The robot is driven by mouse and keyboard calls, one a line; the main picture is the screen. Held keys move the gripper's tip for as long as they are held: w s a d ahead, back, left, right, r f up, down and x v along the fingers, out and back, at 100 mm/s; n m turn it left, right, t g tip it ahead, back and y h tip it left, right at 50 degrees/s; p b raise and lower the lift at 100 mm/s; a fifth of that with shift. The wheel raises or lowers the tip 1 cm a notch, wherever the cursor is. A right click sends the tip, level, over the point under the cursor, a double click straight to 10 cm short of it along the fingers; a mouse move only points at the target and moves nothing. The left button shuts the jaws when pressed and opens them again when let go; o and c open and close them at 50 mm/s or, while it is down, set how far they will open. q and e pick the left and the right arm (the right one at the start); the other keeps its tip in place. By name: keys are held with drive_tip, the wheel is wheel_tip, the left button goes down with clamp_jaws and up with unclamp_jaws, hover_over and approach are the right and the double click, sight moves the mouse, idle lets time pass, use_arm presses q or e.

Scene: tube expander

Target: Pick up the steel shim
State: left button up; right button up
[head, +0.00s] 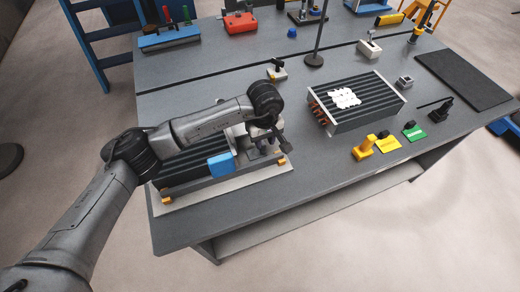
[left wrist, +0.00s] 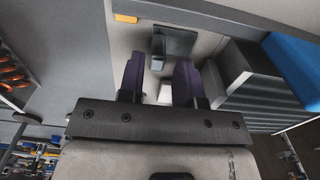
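I cannot pick out the steel shim for certain in either view. My left gripper (head: 268,145) is over the right end of a dark finned block (head: 190,163) that sits in a fixture on a pale plate (head: 180,203). In the left wrist view, its two purple-tipped fingers (left wrist: 158,72) are apart, with a gap between them. A dark grey bracket-like piece (left wrist: 175,42) lies just beyond the fingertips, and a small pale piece (left wrist: 165,93) shows between the fingers. Whether either one is the shim is unclear. My right gripper is in neither view.
A blue block (head: 221,165) is at the fixture's front side. A second finned unit with copper tube ends (head: 357,103) stands to the right. A yellow stand (head: 364,147), a green card (head: 414,133) and a lamp-like post (head: 315,58) are nearby. The front middle of the table is clear.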

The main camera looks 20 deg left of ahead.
sight(263, 145)
use_arm(q)
drive_tip(key=shift+w+a+f+b, duration=0.1)
drive_tip(key=shift+f+b, duration=0.1)
drive_tip(key=shift+f, duration=1.25)
drive_tip(key=shift+w+f+b, duration=0.1)
drive_tip(key=shift+f+b, duration=0.1)
drive_tip(key=shift+f, duration=1.25)
clamp_jaws()
